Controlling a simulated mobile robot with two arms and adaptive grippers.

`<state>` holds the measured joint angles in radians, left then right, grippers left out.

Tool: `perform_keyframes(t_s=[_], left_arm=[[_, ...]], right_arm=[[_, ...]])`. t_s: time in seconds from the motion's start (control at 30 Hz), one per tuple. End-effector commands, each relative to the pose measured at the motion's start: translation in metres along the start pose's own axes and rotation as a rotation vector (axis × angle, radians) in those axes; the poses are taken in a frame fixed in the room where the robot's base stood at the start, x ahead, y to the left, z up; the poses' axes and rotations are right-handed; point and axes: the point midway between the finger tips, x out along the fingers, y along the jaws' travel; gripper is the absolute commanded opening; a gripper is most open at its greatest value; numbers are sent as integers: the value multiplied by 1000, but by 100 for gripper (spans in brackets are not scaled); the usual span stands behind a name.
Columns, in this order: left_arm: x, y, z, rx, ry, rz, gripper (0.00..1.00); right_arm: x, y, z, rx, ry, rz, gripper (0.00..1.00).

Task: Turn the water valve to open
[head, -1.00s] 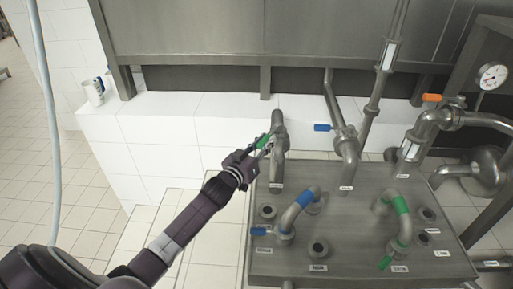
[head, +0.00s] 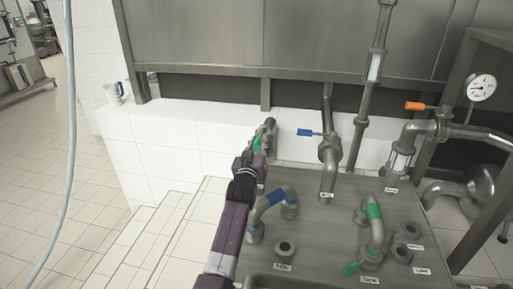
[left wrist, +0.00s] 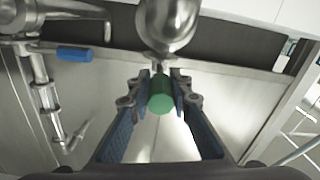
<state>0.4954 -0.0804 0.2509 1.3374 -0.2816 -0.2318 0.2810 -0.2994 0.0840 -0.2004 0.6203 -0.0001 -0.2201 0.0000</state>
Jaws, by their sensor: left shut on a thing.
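The green valve handle (head: 257,143) is on the leftmost upright pipe (head: 269,127) at the back of the steel panel. My left gripper (head: 256,148) reaches it from the front and hides part of the pipe. In the left wrist view the green handle (left wrist: 161,93) lies between the two fingers of the left gripper (left wrist: 160,88), which is shut on it, with the round metal pipe end (left wrist: 168,25) above. My right gripper is not in view.
A pipe with a blue handle (head: 305,132) stands to the right. An orange handle (head: 414,106) and a gauge (head: 482,87) are farther right. A white cup (head: 113,93) is on the tiled ledge at left.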

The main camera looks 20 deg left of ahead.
Motion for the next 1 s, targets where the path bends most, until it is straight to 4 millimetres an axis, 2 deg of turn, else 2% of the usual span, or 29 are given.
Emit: perform_keyframes(t_s=[0.3,0.33,0.5,0.83,1.0], left_arm=[[0,2,1,-3,-2,2,0],[0,2,1,-3,-2,2,21],[0,1,1,-3,-1,2,37],[-2,0,0,-2,1,0,37],[-18,0,1,-1,0,1,37]], right_arm=[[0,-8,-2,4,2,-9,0],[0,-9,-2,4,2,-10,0],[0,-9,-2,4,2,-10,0],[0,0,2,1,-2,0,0],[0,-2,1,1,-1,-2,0]])
